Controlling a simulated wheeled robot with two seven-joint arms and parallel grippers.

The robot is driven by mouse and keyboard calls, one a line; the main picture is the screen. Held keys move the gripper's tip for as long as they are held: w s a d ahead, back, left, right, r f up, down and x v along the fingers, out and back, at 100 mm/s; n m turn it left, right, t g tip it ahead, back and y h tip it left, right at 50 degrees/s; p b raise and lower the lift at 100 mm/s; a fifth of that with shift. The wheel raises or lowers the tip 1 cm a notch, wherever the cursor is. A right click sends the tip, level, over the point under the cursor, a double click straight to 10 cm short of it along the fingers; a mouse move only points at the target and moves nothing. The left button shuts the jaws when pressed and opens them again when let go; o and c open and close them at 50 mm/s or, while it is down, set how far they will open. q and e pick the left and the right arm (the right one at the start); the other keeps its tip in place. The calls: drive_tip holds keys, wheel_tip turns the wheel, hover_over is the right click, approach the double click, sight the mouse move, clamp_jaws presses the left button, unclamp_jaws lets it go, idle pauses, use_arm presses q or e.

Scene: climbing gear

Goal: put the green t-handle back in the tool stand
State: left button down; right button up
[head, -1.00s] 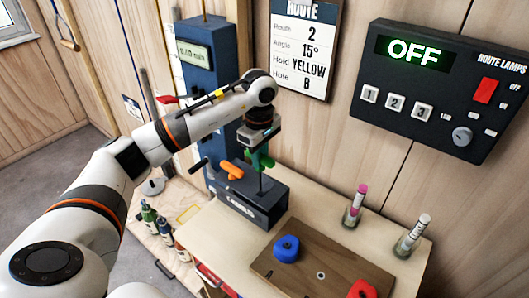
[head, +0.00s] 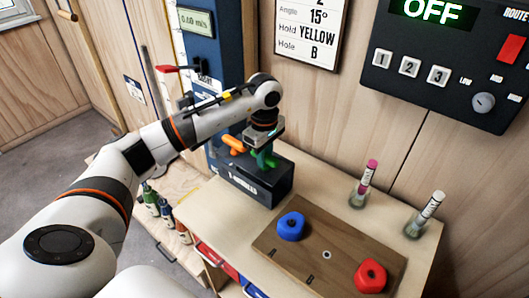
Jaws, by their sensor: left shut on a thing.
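The green t-handle (head: 268,160) is between the fingers of my left gripper (head: 264,149), which is shut on it. It sits low, right over the top of the dark tool stand (head: 257,188). Its shaft is hidden, so I cannot tell how deep it is in the stand. An orange t-handle (head: 232,144) stands at the stand's left part, close beside my gripper. My right gripper is not in view.
A wooden board (head: 315,262) with a blue hold (head: 291,226) and a red hold (head: 370,275) lies in front of the stand. Two markers in glass holders (head: 359,192) stand at the right. A blue column (head: 200,50) rises behind my left arm.

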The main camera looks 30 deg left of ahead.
use_arm(q)
drive_tip(key=shift+f, duration=0.45)
drive_tip(key=c, duration=1.2)
unclamp_jaws()
drive_tip(key=shift+o, duration=0.2)
wheel_tip(320, 180, up, 11)
drive_tip(key=shift+w+b, duration=0.1)
drive_tip(key=shift+b, duration=0.7)
drive_tip(key=shift+r, duration=0.55)
